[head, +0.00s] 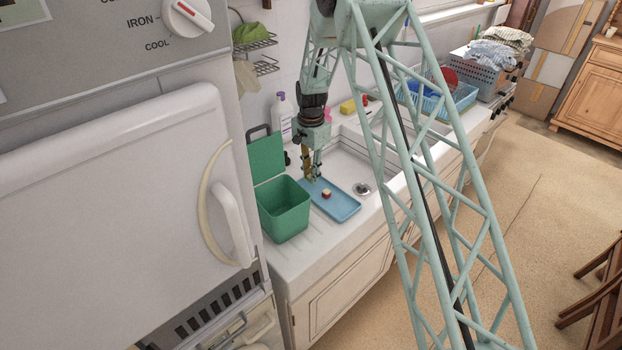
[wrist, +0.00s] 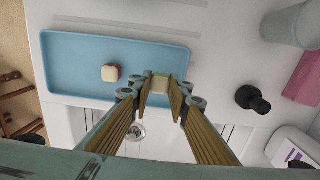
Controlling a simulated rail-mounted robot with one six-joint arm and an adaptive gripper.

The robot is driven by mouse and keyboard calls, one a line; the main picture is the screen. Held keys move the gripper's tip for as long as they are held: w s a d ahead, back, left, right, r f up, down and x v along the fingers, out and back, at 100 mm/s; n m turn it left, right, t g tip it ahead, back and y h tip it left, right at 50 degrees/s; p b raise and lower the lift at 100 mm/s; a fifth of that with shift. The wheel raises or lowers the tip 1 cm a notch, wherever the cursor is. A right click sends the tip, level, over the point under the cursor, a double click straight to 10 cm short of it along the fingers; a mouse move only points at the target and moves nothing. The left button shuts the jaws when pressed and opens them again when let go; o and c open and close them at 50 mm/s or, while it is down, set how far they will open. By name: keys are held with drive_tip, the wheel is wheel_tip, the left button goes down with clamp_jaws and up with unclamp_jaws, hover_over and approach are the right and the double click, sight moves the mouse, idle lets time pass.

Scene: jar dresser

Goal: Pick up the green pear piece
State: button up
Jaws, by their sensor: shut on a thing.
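The green pear piece (wrist: 160,84) shows in the wrist view as a small pale block with a green edge, between my fingertips. My gripper (wrist: 160,92) is shut on it, pointing down at the tray's edge; whether the piece still touches the tray I cannot tell. In the head view my gripper (head: 313,179) is over the back end of the blue tray (head: 342,209), and the pear piece is hidden or too small to make out. A cream piece with red skin (wrist: 110,73) lies on the tray beside my fingers; it also shows in the head view (head: 326,194).
A green bin (head: 284,212) stands left of the tray, with a green board (head: 265,157) behind it. A purple-and-white bottle (head: 282,117) stands at the wall. The sink (head: 350,160) lies to the right. A black knob-like thing (wrist: 252,99) is near my fingers.

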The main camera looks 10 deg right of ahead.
drive_tip(key=shift+r, duration=0.6)
drive_tip(key=s, duration=0.5)
drive_tip(key=s+r+b, duration=0.1)
drive_tip(key=s, duration=0.4)
drive_tip(key=s+b, duration=0.1)
drive_tip(key=s, duration=0.5)
drive_tip(key=shift+d+r, duration=0.2)
drive_tip(key=shift+d, duration=0.05)
drive_tip(key=shift+s+d, duration=0.1)
